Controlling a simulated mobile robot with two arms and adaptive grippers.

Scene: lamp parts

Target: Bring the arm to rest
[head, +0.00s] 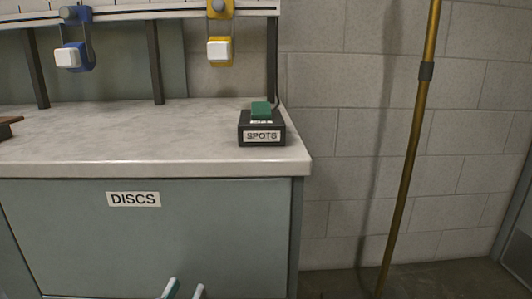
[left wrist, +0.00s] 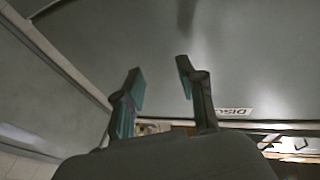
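My left gripper (head: 186,287) shows only by its fingertips at the bottom edge of the head view, in front of the grey DISCS panel (head: 215,235). In the left wrist view the left gripper (left wrist: 160,82) has its two teal-padded fingers spread apart. Nothing is between them. The grey panel (left wrist: 245,60) fills much of that view, with the DISCS label (left wrist: 232,112) to the right of the fingers. The rest of the left arm is hidden in the head view. My right gripper is in neither view.
A pale worktop (head: 150,130) carries a black SPOTS box (head: 262,137) with a green top. A blue holder (head: 84,57) and a yellow holder (head: 220,28) hang above. A brass pole (head: 408,160) stands at the right. Some unclear objects (left wrist: 292,146) lie beyond the label.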

